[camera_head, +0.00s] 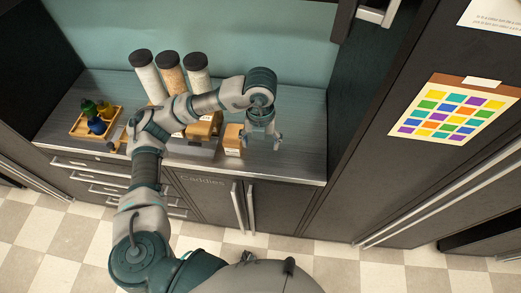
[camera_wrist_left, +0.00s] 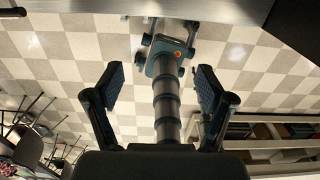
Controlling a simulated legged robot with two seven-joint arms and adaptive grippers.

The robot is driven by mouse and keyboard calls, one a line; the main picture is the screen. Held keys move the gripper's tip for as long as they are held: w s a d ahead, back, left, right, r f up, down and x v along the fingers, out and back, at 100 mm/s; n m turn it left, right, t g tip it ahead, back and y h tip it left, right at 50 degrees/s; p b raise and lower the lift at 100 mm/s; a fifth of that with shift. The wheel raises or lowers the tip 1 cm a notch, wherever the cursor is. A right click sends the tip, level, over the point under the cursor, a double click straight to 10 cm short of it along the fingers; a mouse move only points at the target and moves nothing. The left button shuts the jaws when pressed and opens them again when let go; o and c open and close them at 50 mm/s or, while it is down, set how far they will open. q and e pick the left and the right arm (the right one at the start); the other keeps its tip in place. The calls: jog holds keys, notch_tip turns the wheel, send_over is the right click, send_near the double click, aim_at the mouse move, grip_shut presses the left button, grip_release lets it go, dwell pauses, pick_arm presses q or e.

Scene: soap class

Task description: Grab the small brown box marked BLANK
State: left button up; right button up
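A small brown box (camera_head: 232,136) with a pale label low on its front stands on the grey counter, near the front edge. Its label is too small to read. Another brown box (camera_head: 203,128) is to its left, partly hidden behind my left arm. My left gripper (camera_head: 262,143) is just right of the small box, pointing down over the counter, apart from the box as far as I can tell. In the left wrist view the gripper (camera_wrist_left: 160,88) has its two fingers wide apart with nothing between them. My right gripper is not in view.
Three tall dark-lidded canisters (camera_head: 171,75) stand behind. A wooden tray (camera_head: 84,128) with small bottles is at the left. A tall dark cabinet (camera_head: 365,110) bounds the counter on the right. The counter (camera_head: 300,155) right of my gripper is clear.

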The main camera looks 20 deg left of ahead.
pick_arm(q)
jog(key=shift+o, duration=0.9)
jog(key=shift+w+a+r, duration=0.1)
jog(key=shift+r, duration=0.3)
jog(key=b, duration=0.6)
send_over(235, 134)
notch_tip(235, 134, down, 2)
notch_tip(235, 134, down, 10)
jog(key=shift+r, duration=0.2)
jog(key=f, duration=0.5)
jog(key=shift+a+f, duration=0.3)
jog(key=shift+a, duration=0.05)
jog(key=c, duration=1.4)
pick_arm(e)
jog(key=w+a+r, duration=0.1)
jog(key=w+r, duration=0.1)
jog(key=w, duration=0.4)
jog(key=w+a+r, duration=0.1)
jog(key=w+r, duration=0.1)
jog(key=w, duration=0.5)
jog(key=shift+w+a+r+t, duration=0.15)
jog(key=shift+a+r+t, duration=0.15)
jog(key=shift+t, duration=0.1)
pick_arm(q)
jog(key=shift+r, duration=0.2)
